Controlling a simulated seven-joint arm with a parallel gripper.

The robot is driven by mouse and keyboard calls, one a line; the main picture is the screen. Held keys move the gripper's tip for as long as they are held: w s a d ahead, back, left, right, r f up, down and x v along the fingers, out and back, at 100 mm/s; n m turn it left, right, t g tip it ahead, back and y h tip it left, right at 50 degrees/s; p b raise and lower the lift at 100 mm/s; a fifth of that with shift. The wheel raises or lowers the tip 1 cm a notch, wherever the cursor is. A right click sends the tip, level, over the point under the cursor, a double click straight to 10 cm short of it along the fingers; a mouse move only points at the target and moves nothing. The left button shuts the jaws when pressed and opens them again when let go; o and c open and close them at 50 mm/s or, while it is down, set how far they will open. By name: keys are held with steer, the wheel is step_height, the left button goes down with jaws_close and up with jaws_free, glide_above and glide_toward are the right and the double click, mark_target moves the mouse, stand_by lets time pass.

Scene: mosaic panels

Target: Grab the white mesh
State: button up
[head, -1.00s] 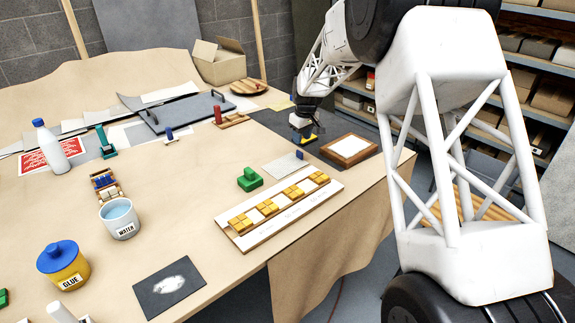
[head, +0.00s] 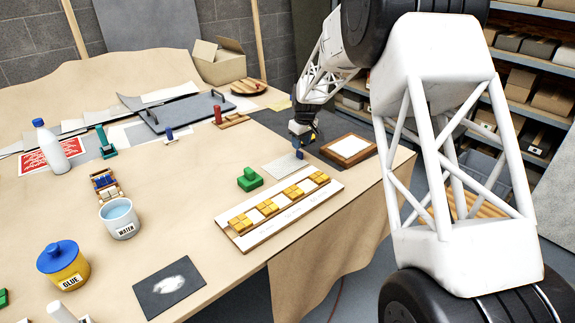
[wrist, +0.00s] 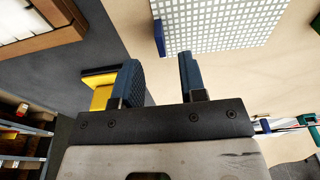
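The white mesh (head: 284,166) lies flat on the table as a pale sheet with a small blue tab (head: 299,154) at its edge. In the wrist view the mesh (wrist: 225,25) is a white grid at the top, with the blue tab (wrist: 158,38) at its left edge. My gripper (head: 303,142) is beside the tab end of the mesh in the head view. In the wrist view my gripper (wrist: 160,68) has its two dark blue fingers apart, with nothing between them. The tab is beyond the fingertips, roughly in line with the gap.
A yellow and black object (wrist: 103,88) is behind the left finger on the dark mat. A wood-framed panel (head: 349,149) lies right of the gripper.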

mark_target(300, 152)
steer(key=shift+w+a+f, duration=0.1)
steer(key=shift+f, duration=1.2)
steer(key=shift+a+f, duration=0.1)
steer(key=shift+f, duration=1.15)
jaws_close()
